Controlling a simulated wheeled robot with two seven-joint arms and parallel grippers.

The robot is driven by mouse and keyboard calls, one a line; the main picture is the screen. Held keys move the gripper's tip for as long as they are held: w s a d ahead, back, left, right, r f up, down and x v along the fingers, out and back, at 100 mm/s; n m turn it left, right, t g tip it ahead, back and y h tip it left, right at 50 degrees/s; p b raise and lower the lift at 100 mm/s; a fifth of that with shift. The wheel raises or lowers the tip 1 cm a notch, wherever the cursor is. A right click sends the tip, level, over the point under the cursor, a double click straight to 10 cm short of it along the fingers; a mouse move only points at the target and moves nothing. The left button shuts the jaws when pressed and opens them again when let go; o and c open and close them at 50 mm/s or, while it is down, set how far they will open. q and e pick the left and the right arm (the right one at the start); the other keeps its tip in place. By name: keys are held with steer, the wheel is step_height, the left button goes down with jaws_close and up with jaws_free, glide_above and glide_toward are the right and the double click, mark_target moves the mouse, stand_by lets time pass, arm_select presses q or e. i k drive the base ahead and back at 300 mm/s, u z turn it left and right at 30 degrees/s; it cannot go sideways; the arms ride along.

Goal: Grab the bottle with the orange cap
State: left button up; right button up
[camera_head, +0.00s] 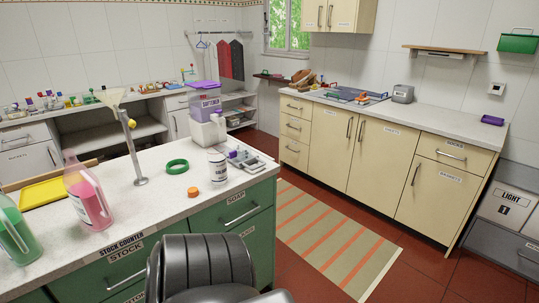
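No bottle plainly wearing an orange cap shows. A small round orange cap-like piece (192,192) lies on the near counter. A white labelled cylinder (217,168) stands just behind and right of it. At the counter's left, a bottle with pink liquid (88,197) stands upright, its top pale. A bottle with green liquid (17,240) stands at the left edge, partly cut off. Neither of my grippers is in view.
The counter (150,205) also holds a green ring (177,166), a metal stand (139,160), a yellow tray (43,193) and a grey compartment tray (247,158). A dark ribbed shape (203,262) covers the lower middle. A striped rug (335,240) lies on open floor to the right.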

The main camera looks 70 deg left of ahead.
mark_target(216, 154)
steer(key=i, duration=1.35)
steer(key=u, duration=2.45)
